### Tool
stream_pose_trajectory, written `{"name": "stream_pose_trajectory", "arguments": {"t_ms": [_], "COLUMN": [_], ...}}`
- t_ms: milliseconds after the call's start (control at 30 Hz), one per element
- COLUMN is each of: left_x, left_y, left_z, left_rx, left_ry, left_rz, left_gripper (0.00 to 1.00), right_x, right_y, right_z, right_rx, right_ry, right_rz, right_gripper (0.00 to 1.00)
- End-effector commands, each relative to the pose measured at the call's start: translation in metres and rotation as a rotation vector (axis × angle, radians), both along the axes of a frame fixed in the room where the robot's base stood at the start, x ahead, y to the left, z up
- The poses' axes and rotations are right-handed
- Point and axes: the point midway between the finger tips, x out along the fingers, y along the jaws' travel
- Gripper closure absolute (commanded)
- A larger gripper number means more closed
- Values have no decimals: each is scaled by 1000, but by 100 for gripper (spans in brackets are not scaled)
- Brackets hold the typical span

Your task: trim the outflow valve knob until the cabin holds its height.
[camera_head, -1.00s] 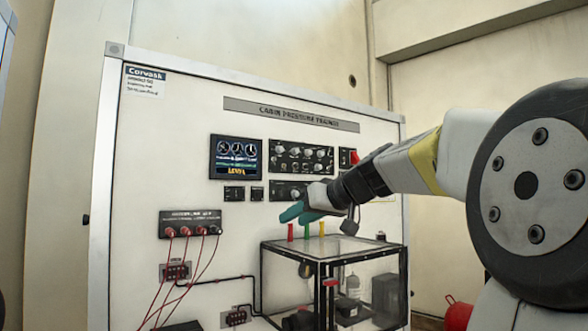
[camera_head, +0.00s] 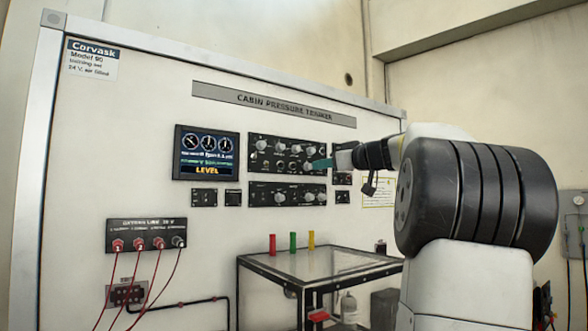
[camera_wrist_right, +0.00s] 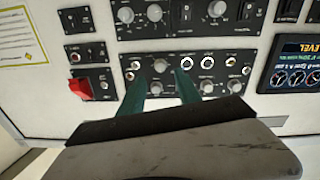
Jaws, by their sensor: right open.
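The upper control panel (camera_head: 285,148) carries rows of small knobs and switches; I cannot read which is the outflow valve knob. My right gripper (camera_head: 318,164) is at this panel's lower right, its green fingers pointing left. In the right wrist view, which is upside down, the open fingers (camera_wrist_right: 160,80) are apart, with a grey knob (camera_wrist_right: 160,66) showing between and just beyond their tips. I cannot tell whether they touch it. The display (camera_head: 206,153) shows three dials and the word LEVEL; it also shows in the wrist view (camera_wrist_right: 295,65). My left gripper is out of view.
A lower panel (camera_head: 287,195) with more knobs sits below. A red switch (camera_wrist_right: 80,88) is beside the upper panel. Red leads hang from a socket panel (camera_head: 146,235).

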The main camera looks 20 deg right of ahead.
Motion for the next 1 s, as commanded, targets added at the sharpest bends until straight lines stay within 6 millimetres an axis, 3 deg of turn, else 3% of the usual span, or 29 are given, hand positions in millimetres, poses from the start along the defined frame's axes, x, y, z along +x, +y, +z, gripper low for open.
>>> {"name": "stream_pose_trajectory", "arguments": {"t_ms": [200, 400, 767, 967, 1000], "left_x": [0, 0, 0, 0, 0], "left_y": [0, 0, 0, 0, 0], "left_z": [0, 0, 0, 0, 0], "left_rx": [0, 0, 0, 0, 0], "left_ry": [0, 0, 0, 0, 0], "left_rz": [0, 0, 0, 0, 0], "left_gripper": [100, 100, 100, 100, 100], "right_x": [36, 59, 64, 64, 64], "right_y": [9, 14, 16, 16, 15], "right_z": [-1, -1, 0, 0, 0], "right_rx": [1, 1, 2, 2, 1], "right_ry": [2, 2, 1, 2, 1], "right_rz": [3, 2, 1, 1, 1], "right_gripper": [60, 60, 60, 99, 100]}}
